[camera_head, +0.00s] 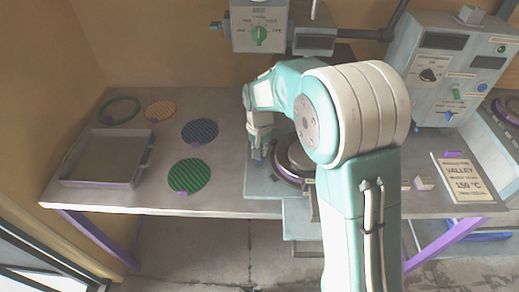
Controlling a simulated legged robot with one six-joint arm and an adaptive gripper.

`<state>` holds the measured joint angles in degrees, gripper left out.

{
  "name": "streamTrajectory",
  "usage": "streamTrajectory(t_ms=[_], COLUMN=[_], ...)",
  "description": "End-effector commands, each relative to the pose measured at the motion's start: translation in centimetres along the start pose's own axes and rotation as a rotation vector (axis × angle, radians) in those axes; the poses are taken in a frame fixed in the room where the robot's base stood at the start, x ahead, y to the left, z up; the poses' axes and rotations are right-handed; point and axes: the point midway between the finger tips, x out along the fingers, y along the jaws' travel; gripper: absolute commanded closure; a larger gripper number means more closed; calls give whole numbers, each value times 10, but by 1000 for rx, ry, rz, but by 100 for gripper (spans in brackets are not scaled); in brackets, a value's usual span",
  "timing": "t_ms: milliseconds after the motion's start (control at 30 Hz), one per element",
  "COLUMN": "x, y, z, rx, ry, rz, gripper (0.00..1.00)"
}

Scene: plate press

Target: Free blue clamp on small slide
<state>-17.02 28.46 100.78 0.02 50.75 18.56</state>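My gripper (257,153) points down over the left part of the press base at the table's middle. A small blue piece (258,162), perhaps the blue clamp, shows right at my fingertips. It is too small to tell whether my fingers touch it or hold it. Below it lies a flat grey plate (262,186), perhaps the small slide. A round dark plate with a purple rim (289,178) sits just to the right. My arm hides the right part of the press.
A grey tray (72,182) stands at the table's left. Near it lie a green ring (119,110), an orange disc (160,110), a blue disc (200,131) and a green disc (189,175). The press head (260,28) rises behind my gripper. A control box (440,75) and a sign (464,178) stand right.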

Motion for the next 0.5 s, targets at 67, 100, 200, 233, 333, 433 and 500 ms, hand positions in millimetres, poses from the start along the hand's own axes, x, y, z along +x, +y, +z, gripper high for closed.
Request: streamTrajectory(t_ms=[67,100,200,233,333,433,500], x=[2,2,2,2,2,2,2], y=[0,0,0,0,0,0,0], z=[1,1,1,1,1,1,1], rx=[-7,-9,-10,-10,-10,-10,-10], ry=[-4,-4,-4,-4,-4,-4,-4], rz=[1,1,1,1,1,1,1], gripper=[100,100,100,100,100,76,46])
